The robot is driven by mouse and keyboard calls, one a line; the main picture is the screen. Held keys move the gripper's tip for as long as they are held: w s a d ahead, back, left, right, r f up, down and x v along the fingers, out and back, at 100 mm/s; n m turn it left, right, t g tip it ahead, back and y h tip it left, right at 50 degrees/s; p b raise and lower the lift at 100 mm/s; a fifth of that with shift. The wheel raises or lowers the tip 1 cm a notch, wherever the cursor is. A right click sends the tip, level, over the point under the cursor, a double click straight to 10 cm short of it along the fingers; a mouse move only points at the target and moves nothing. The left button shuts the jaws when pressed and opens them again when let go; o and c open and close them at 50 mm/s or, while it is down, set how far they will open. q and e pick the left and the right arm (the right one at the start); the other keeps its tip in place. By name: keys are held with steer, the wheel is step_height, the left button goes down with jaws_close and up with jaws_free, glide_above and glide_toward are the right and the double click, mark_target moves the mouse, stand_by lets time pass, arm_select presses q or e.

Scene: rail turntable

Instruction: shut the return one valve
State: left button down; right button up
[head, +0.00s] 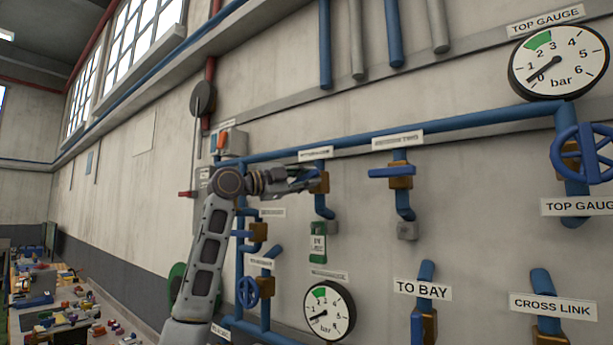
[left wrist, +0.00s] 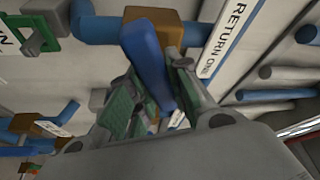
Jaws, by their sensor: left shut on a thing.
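The return one valve shows in the head view as a brass body (head: 320,183) on a short blue drop pipe, under a small label (head: 316,153). In the left wrist view its label (left wrist: 230,38) reads RETURN ONE, beside the brass body (left wrist: 165,18). A blue lever (left wrist: 147,62) runs from that body down between my fingers, at an angle across the blue pipe. My left gripper (head: 312,180) comes at the valve from the left and is shut on the lever.
A similar valve with a blue lever (head: 392,171) is to the right. A green-framed tag (head: 318,243) hangs below return one, above a gauge (head: 329,311). More valves (head: 258,232) are close on the left, near my forearm. Bare wall lies between the pipes.

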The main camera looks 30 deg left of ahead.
arm_select(q)
steer(key=shift+f+m+g, duration=0.2)
steer(key=shift+m+g, duration=0.25)
steer(key=shift+m, duration=0.65)
steer(key=shift+f+m+g, duration=0.15)
steer(key=shift+m+g, duration=0.3)
steer(key=shift+m, duration=0.65)
steer(key=shift+d, duration=0.1)
steer(key=c, duration=1.3)
jaws_free()
steer(key=shift+r, duration=0.1)
steer(key=shift+s+a, duration=0.4)
steer(key=shift+s, duration=0.2)
steer(key=v, duration=1)
steer(key=shift+s, duration=0.3)
